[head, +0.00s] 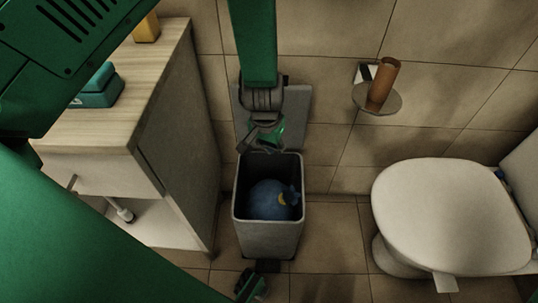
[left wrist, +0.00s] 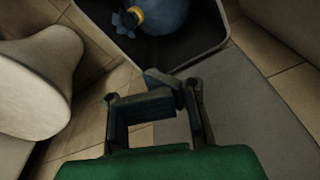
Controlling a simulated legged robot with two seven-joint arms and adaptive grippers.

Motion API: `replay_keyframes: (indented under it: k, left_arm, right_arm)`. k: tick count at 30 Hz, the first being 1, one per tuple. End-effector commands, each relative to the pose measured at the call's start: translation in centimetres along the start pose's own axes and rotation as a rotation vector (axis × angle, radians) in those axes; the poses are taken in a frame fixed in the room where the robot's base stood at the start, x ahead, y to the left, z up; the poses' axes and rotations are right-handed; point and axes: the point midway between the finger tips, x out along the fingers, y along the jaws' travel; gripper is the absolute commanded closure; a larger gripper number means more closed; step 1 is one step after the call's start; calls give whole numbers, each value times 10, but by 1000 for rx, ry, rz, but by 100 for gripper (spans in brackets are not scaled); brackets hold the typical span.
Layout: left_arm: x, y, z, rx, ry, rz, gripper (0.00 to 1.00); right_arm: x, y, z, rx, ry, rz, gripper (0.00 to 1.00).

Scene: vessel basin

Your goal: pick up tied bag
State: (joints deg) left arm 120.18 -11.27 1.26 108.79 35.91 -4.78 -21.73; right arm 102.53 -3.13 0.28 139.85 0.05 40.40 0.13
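The tied bag (head: 270,199) is a round blue bundle with a yellow tie, lying inside the grey bin (head: 268,234). The bag also shows at the top of the left wrist view (left wrist: 160,17). My left gripper (head: 262,146) hangs just above the bin's rear rim, behind the bag and apart from it. In the left wrist view its fingers (left wrist: 168,90) come together with nothing between them. My right gripper (head: 251,285) shows only in part, low in front of the bin; its fingers are unclear.
The bin's raised lid (head: 298,105) stands behind my left gripper. A wooden-topped cabinet (head: 178,120) is close on the left. A white toilet (head: 445,210) stands on the right, and a paper roll holder (head: 378,98) is on the wall. Floor is clear between bin and toilet.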

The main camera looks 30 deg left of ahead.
Motion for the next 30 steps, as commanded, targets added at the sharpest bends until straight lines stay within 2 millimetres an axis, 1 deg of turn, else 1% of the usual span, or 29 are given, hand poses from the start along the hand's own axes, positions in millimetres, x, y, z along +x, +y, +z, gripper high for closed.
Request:
replay_keyframes:
  k: [1, 3, 9, 15, 25, 26, 27, 29, 30]
  left_arm:
    - [-10, 0, -1, 0, 0, 0, 100]
    - [-19, 0, -2, -1, -1, 0, 100]
    - [-35, 0, -4, 0, -2, 0, 100]
    - [-41, 0, -4, -1, -3, 0, 100]
    - [-42, 0, -4, -1, -2, 0, 99]
    - [-42, 0, -4, -1, -2, 0, 89]
    - [-42, 0, -4, -1, -2, 0, 74]
    - [-42, 0, -4, -1, -2, 0, 53]
    - [-42, 0, -5, -1, -2, 0, 39]
  right_arm:
    - [-5, 0, 0, 0, 0, 0, 60]
    - [-8, 0, 0, 0, 0, 0, 60]
    - [-13, 0, -1, 0, 0, 0, 60]
    - [-14, 0, -1, 0, 0, 0, 60]
    - [-14, 0, -1, 0, 0, 0, 60]
    - [-14, 0, -1, 0, 0, 0, 60]
    - [-14, 0, -1, 0, 0, 0, 60]
    - [-14, 0, -1, 0, 0, 0, 60]
    - [-14, 0, -1, 0, 0, 0, 60]
